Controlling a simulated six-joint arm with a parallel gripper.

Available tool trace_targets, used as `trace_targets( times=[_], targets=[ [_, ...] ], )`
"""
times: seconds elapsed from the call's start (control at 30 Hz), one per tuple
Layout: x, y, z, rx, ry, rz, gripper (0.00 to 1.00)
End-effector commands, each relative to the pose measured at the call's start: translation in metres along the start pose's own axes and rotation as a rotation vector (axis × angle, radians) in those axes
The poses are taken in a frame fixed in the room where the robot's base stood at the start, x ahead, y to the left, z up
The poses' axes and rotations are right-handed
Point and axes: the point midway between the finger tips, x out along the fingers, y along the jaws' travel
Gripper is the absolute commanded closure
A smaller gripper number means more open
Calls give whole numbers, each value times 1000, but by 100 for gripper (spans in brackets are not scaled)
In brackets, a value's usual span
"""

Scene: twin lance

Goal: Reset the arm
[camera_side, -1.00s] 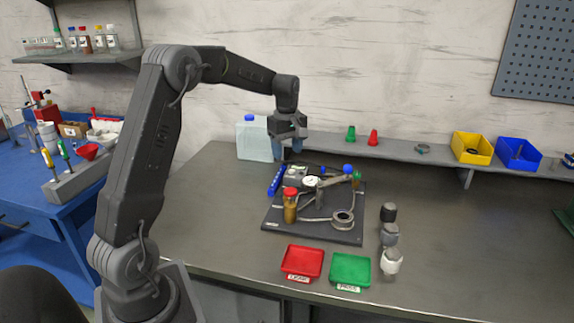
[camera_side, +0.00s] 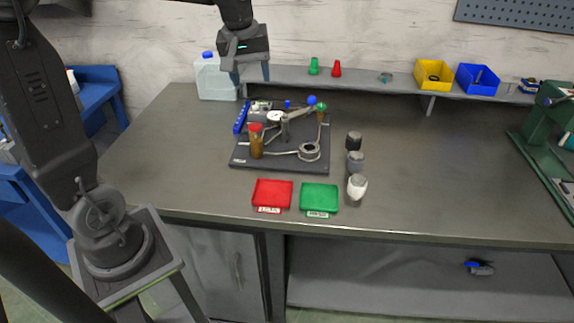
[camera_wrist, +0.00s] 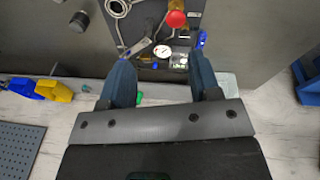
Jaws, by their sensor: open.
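My gripper (camera_side: 254,73) is open and empty, raised above the back left of the bench, in front of the wall. In the wrist view my gripper (camera_wrist: 160,75) has its two blue fingers spread apart, with nothing between them but the view of the bench below. The dark base plate (camera_side: 285,166) lies on the bench below and to the right of my gripper. It carries a red-capped brown bottle (camera_side: 256,145), a round dial (camera_side: 274,117), a metal arm with a blue knob, and a ring-shaped part (camera_side: 309,151). My gripper touches none of these.
A red tray (camera_side: 272,193) and a green tray (camera_side: 319,198) lie at the bench front. A shelf with yellow (camera_side: 434,75) and blue bins (camera_side: 478,80) runs along the wall. The bench's right half is largely clear.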

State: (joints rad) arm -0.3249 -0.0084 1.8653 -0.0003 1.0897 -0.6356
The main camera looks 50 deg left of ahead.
Motion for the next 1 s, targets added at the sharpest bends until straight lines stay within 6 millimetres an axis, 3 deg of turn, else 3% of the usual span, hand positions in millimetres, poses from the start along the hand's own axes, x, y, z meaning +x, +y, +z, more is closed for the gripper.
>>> trace_targets(
  times=[0.03, 0.2, 0.43, 0.63, 1.0],
  targets=[
    [-12, -2, 26, 98, 24, 26, 43],
    [-31, -18, 97, 418, 102, 99, 43],
    [-30, -50, 169, 782, 205, 175, 43],
    [-24, -65, 193, 925, 251, 202, 43],
    [-22, -66, 195, 940, 254, 203, 43]
  ],
)
